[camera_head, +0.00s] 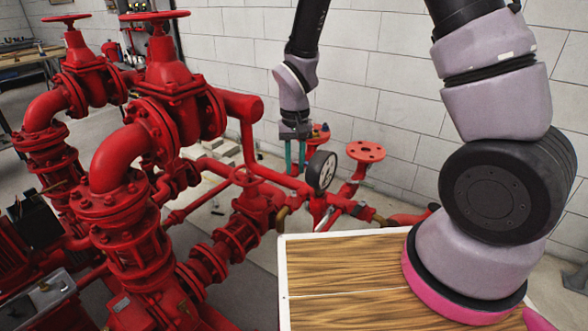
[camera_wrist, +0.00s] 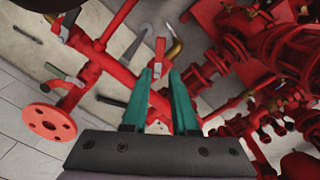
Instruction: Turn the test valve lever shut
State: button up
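My gripper (camera_head: 295,168) hangs at the end of the arm, over the red pipework behind the pressure gauge. In the wrist view my gripper (camera_wrist: 160,76) shows two teal fingers apart, with nothing held between them. A red lever (camera_wrist: 160,52) stands just beyond the fingertips, in line with the gap, beside a brass elbow. I cannot tell whether the fingers touch it. Grey handles show on the pipework to the left, one of them a grey lever (camera_wrist: 68,79). Which lever is the test valve's is not certain from these frames.
A white-faced gauge (camera_head: 322,172) and a red flanged outlet (camera_head: 366,152) stand close to the gripper. Large red pumps and valves (camera_head: 165,85) fill the left. A wood-topped surface (camera_head: 350,270) lies in front, and a white block wall (camera_head: 385,75) stands behind.

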aim_at(294, 199)
jog(key=shift+a+n, duration=0.4)
jog(key=shift+n, duration=0.3)
grip_shut()
jog(key=a+f+n+h, duration=0.25)
jog(key=a+n, duration=0.65)
jog(key=n, duration=0.8)
jog(key=shift+m, duration=0.3)
jog(key=d+f, duration=0.1)
jog(key=f, duration=0.2)
jog(key=d+f, duration=0.4)
jog(key=f, duration=0.1)
jog(key=shift+s+d+f, duration=0.1)
jog(key=shift+s+f, duration=0.05)
jog(key=shift+f, duration=0.15)
jog(key=shift+d, duration=0.8)
